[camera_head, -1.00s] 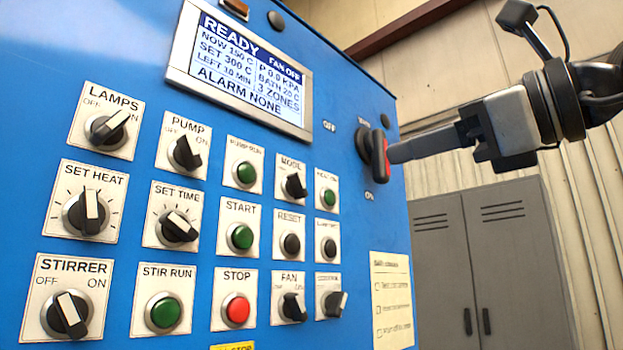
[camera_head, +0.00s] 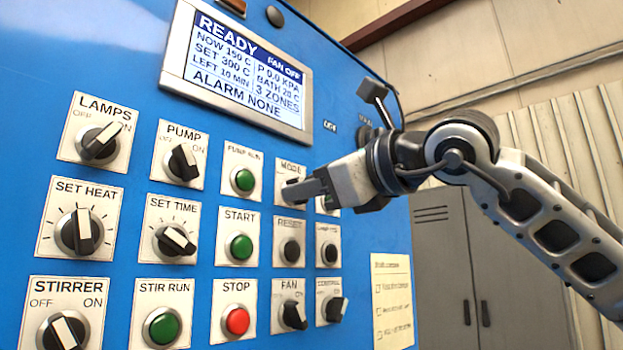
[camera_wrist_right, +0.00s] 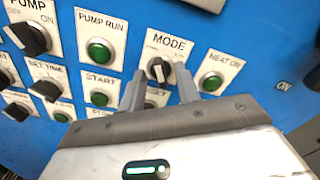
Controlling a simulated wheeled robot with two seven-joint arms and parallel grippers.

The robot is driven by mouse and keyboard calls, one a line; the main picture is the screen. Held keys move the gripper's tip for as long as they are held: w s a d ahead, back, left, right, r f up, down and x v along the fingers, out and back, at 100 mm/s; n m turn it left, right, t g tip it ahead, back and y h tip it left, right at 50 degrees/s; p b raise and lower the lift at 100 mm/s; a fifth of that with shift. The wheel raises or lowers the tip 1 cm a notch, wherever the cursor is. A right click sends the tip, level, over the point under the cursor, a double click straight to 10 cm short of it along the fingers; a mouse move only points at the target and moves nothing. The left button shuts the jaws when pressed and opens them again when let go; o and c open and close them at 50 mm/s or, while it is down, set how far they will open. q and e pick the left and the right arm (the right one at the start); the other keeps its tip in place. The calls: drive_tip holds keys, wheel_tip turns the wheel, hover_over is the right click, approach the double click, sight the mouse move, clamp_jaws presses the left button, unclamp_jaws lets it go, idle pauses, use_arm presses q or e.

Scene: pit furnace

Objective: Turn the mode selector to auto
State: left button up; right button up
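The mode selector (camera_wrist_right: 160,70) is a black knob with a pale pointer bar on a white plate marked MODE. In the right wrist view it shows between and just beyond the tips of my right gripper (camera_wrist_right: 161,82). The two fingers are apart, one on each side of the knob, with visible gaps; contact cannot be told. The small position words on the plate are too small to read. In the head view my right gripper (camera_head: 297,190) covers the knob, and only the top of the MODE plate (camera_head: 291,168) shows. My left gripper is in neither view.
The blue panel holds close neighbours: the green PUMP RUN button (camera_wrist_right: 100,50), the green HEAT ON button (camera_wrist_right: 212,82) and the RESET button (camera_head: 290,249) below. The display (camera_head: 238,68) reads READY and FAN OFF. Grey lockers (camera_head: 445,260) stand at the right.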

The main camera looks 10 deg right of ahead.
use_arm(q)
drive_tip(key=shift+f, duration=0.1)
use_arm(e)
clamp_jaws()
use_arm(q)
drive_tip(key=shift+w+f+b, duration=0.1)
drive_tip(key=shift+b, duration=0.35)
use_arm(e)
drive_tip(key=shift+f+m, duration=0.1)
drive_tip(key=shift+m, duration=0.3)
use_arm(q)
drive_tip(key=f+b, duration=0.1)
drive_tip(key=b, duration=0.2)
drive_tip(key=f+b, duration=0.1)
drive_tip(key=b, duration=0.2)
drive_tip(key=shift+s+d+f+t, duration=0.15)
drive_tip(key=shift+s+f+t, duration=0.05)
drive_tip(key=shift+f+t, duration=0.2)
use_arm(e)
drive_tip(key=m, duration=1.1)
drive_tip(key=shift+w+d, duration=0.1)
drive_tip(key=shift+d, duration=0.05)
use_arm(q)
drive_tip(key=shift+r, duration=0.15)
use_arm(e)
drive_tip(key=shift+r+m, duration=0.2)
drive_tip(key=shift+m, duration=0.1)
